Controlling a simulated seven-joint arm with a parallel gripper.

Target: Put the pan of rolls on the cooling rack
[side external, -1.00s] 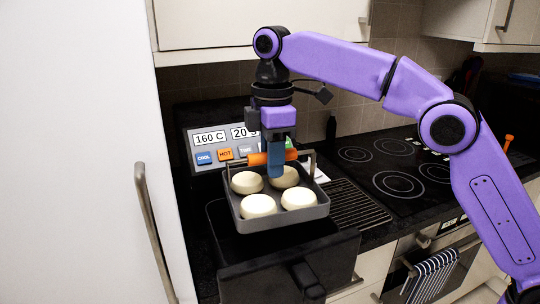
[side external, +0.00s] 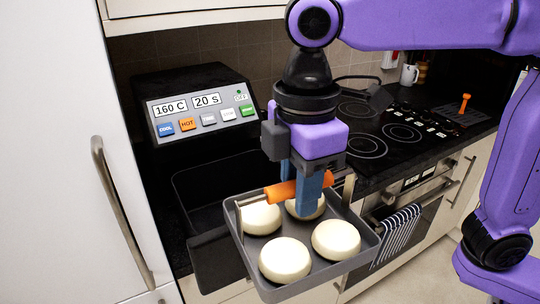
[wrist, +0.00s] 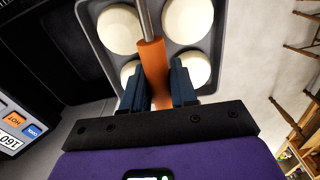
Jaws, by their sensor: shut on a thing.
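The grey square pan (side external: 352,262) holds several pale round rolls (side external: 285,260). It hangs in the air in front of the oven unit, fairly level with a slight tilt. My gripper (side external: 297,195) is shut on the pan's orange handle (side external: 273,194), which crosses above the rolls. In the wrist view, my gripper (wrist: 158,88) has its blue fingers on either side of the orange handle (wrist: 152,60), with the pan (wrist: 92,35) beyond.
The cooker's open dark drawer (side external: 215,265) lies left of and behind the pan, below the button panel (side external: 205,110). The black hob (side external: 400,145) is behind right. A striped towel (side external: 395,235) hangs on the oven door. The tall white door (side external: 60,150) stands left.

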